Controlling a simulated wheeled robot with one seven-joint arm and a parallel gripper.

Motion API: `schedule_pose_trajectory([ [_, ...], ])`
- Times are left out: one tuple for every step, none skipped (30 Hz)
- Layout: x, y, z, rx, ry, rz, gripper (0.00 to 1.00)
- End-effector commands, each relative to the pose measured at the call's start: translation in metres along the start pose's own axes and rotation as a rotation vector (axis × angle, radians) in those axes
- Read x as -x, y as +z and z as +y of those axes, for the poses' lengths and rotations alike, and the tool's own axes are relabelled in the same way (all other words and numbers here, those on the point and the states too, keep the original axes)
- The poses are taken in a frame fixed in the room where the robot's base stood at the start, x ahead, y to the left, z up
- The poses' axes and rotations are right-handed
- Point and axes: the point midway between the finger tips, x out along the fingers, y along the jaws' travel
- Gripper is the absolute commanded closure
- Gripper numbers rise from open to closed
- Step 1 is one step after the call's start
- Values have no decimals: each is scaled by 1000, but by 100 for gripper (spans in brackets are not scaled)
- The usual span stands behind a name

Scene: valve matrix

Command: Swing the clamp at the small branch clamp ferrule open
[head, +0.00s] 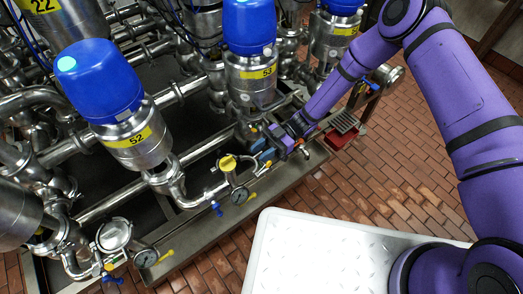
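My purple arm reaches down from the upper right to the front of the pipework. My gripper (264,145) is at the low pipe fittings below the blue-capped valve marked 53 (250,75). The fittings at its fingertips are small and partly hidden by it. I cannot make out the small branch clamp ferrule or its clamp there, nor whether the fingers touch anything. The finger gap is too small to read.
Left of my gripper are a yellow-capped fitting (227,163), a pressure gauge (239,195) and a blue handle (216,208). Valve 52 (130,140) stands further left. A red box (340,138) is to the right. Brick floor (375,190) lies open in front.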

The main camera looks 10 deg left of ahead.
Motion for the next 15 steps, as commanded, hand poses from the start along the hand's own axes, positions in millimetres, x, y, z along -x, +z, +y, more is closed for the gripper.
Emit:
schedule_pose_trajectory([
  [0, 0, 0, 0, 0, 0, 68],
  [0, 0, 0, 0, 0, 0, 68],
  [0, 0, 0, 0, 0, 0, 68],
  [0, 0, 0, 0, 0, 0, 68],
  [0, 0, 0, 0, 0, 0, 68],
  [0, 0, 0, 0, 0, 0, 70],
  [0, 0, 0, 0, 0, 0, 77],
  [0, 0, 0, 0, 0, 0, 84],
  [0, 0, 0, 0, 0, 0, 93],
  [0, 0, 0, 0, 0, 0, 100],
  [0, 0, 0, 0, 0, 0, 100],
  [0, 0, 0, 0, 0, 0, 100],
  [0, 0, 0, 0, 0, 0, 100],
  [0, 0, 0, 0, 0, 0, 100],
  [0, 0, 0, 0, 0, 0, 100],
])
